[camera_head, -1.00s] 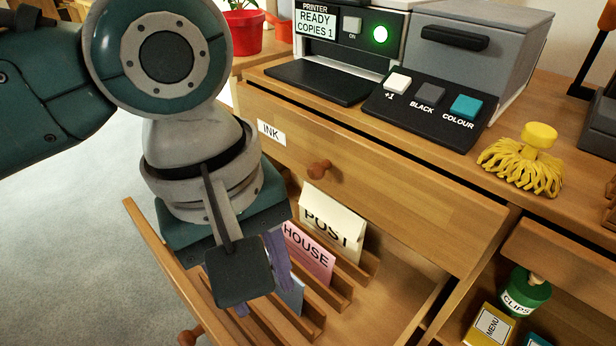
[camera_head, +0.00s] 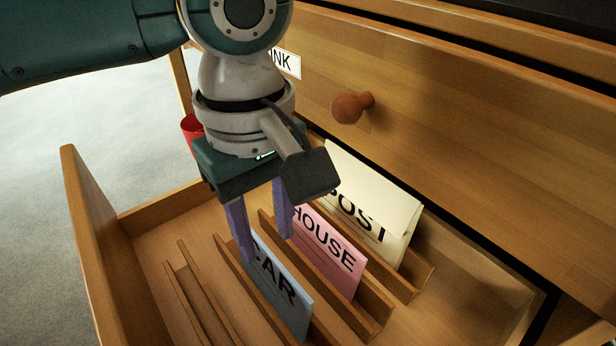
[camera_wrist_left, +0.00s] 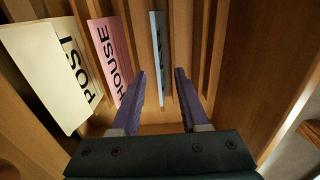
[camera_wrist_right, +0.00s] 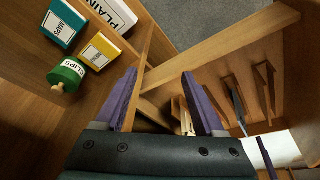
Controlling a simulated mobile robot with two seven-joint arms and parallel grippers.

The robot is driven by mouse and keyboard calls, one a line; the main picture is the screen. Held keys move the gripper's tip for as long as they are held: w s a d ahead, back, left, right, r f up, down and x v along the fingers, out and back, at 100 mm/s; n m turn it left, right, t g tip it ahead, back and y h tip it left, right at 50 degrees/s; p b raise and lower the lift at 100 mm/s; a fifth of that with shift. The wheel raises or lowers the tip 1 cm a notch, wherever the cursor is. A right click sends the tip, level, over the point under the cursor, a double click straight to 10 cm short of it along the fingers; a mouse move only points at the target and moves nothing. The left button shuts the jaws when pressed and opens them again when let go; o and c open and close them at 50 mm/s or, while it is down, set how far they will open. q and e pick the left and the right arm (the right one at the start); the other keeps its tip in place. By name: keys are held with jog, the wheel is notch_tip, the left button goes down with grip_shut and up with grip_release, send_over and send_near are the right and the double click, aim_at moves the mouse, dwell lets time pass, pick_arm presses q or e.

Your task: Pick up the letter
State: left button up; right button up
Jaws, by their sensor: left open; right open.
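In the head view, a cream POST envelope (camera_head: 385,215), a pink HOUSE card (camera_head: 330,248) and a blue card ending in "AR" (camera_head: 283,292) stand in the slots of an open drawer. My left gripper (camera_head: 264,247) is open and points down at the blue card, whose first letter is hidden. In the left wrist view, the blue card (camera_wrist_left: 159,50) appears edge-on between the open purple fingers (camera_wrist_left: 159,80); the POST envelope (camera_wrist_left: 52,75) and HOUSE card (camera_wrist_left: 112,60) are left of them. My right gripper (camera_wrist_right: 160,82) is open and empty in its wrist view.
A cabinet front with a knob (camera_head: 348,107) overhangs the back. The right wrist view shows a CLIPS pot (camera_wrist_right: 66,75) and a MENU box (camera_wrist_right: 100,51).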

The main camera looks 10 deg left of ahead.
aim_at(270, 257)
pick_arm(q)
notch_tip(270, 257, down, 4)
jog(key=b, duration=0.3)
jog(key=shift+w+f, duration=0.1)
jog(key=shift+f, duration=0.15)
jog(key=shift+r, duration=0.1)
grip_shut()
dwell(0.9)
